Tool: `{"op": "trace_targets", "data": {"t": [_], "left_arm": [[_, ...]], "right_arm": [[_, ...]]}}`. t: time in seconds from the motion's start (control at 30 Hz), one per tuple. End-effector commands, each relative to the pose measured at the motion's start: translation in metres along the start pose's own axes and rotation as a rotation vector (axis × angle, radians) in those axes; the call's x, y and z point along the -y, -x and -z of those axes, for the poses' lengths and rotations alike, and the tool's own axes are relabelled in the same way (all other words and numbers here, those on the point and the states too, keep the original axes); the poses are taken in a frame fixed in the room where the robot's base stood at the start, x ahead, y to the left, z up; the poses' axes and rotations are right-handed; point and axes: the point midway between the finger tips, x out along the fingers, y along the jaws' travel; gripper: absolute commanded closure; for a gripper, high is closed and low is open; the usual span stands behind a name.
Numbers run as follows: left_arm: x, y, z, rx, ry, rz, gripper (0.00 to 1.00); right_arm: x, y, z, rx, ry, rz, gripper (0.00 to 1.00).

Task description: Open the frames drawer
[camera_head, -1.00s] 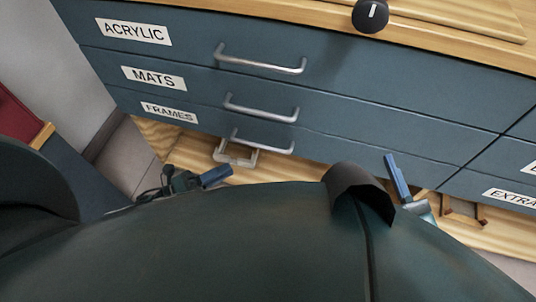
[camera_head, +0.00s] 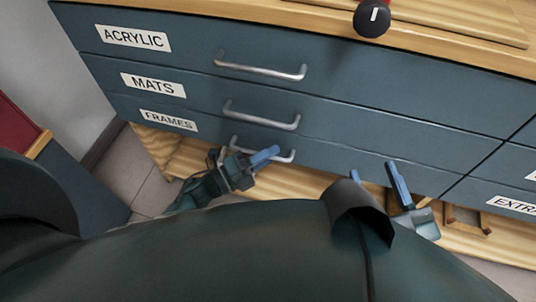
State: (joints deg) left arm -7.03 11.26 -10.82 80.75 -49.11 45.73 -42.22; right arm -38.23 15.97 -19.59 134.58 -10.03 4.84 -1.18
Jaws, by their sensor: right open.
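The frames drawer (camera_head: 212,129) is the lowest blue-grey drawer of the left column, with a white FRAMES label (camera_head: 168,120). It looks shut, its front in line with the drawers above. Its silver bar handle (camera_head: 286,157) is partly covered by my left gripper (camera_head: 264,156). The blue fingertip of that gripper overlaps the handle in the picture; I cannot tell whether it touches, nor how far the jaws are apart. My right gripper (camera_head: 376,180) is open and empty, to the right of the handle, with its two blue fingers apart.
The mats drawer (camera_head: 205,97) and acrylic drawer (camera_head: 195,59) above are shut, each with a protruding silver handle. A wooden shelf (camera_head: 190,158) lies below the drawers. A black knob (camera_head: 371,18) is on the wooden top. A dark blue and red object stands at left (camera_head: 65,175).

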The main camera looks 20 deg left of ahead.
Motion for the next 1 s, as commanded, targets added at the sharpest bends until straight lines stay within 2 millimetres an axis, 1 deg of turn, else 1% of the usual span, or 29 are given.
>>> {"op": "trace_targets", "data": {"t": [0.13,0.3,0.4,1.0], "left_arm": [[-0.0001,0.0001,0.0002,0.0,0.001,0.0,0.8],[-0.0002,0.0003,0.0002,0.0,0.001,0.0,0.94],[-0.0002,0.0004,0.0003,0.0,0.001,0.0,1.0],[0.0,0.003,0.0025,0.0,0.002,-0.002,1.0]], "right_arm": [[0.0001,-0.0001,0.0004,-0.001,0.0,0.001,0.56],[-0.0001,-0.0006,0.0009,-0.003,0.002,0.001,0.56],[-0.0003,-0.001,0.0014,-0.005,0.003,0.001,0.56],[-0.0009,-0.0018,0.0031,-0.007,0.006,0.001,0.56]]}}
